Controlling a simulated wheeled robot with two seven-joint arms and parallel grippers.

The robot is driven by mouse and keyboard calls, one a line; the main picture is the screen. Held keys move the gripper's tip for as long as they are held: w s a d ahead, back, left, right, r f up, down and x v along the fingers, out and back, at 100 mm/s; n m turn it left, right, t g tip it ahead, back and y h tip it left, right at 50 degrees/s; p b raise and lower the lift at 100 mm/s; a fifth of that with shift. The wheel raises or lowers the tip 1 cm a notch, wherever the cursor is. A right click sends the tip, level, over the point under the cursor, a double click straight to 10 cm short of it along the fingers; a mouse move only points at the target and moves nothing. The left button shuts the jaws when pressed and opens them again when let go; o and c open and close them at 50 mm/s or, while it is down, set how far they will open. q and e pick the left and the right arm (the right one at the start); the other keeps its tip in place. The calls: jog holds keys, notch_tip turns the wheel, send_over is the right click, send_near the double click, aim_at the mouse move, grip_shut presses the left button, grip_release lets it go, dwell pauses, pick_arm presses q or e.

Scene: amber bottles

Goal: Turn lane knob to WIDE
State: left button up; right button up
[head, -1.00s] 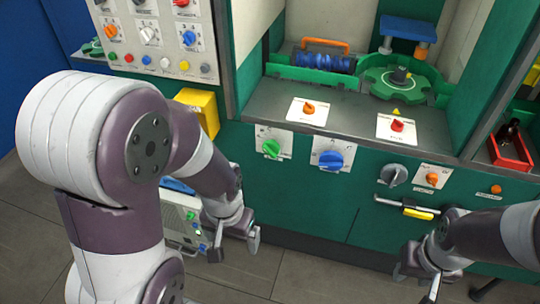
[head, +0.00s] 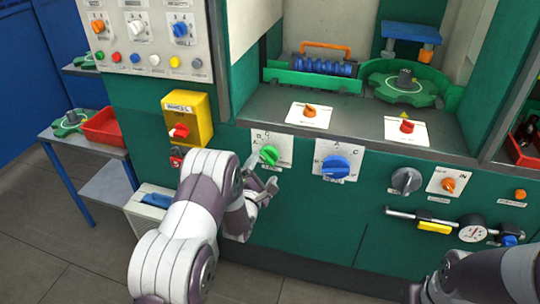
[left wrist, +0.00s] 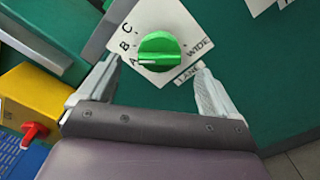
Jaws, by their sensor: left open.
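The lane knob is a round green knob (head: 268,154) on a white plate on the green machine front. In the left wrist view the green knob (left wrist: 158,48) has a white mark on its left side, toward the letter A. The plate (left wrist: 180,20) reads A, B, C and WIDE, with a LANE label below. My left gripper (head: 262,178) is open just in front of and below the knob. In the left wrist view its fingers (left wrist: 158,78) stand on either side of the knob, apart from it. My right gripper (head: 418,294) is mostly cut off at the bottom edge.
A blue knob (head: 335,167) is right of the lane knob, with a grey knob (head: 406,180) further right. A yellow box with a red knob (head: 187,118) is to the left. Orange (head: 310,110) and red (head: 406,126) knobs sit on the ledge above.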

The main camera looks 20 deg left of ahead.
aim_at(268, 160)
pick_arm(q)
jog(key=w, duration=0.8)
jog(key=c, duration=0.9)
jog(key=shift+c, duration=0.2)
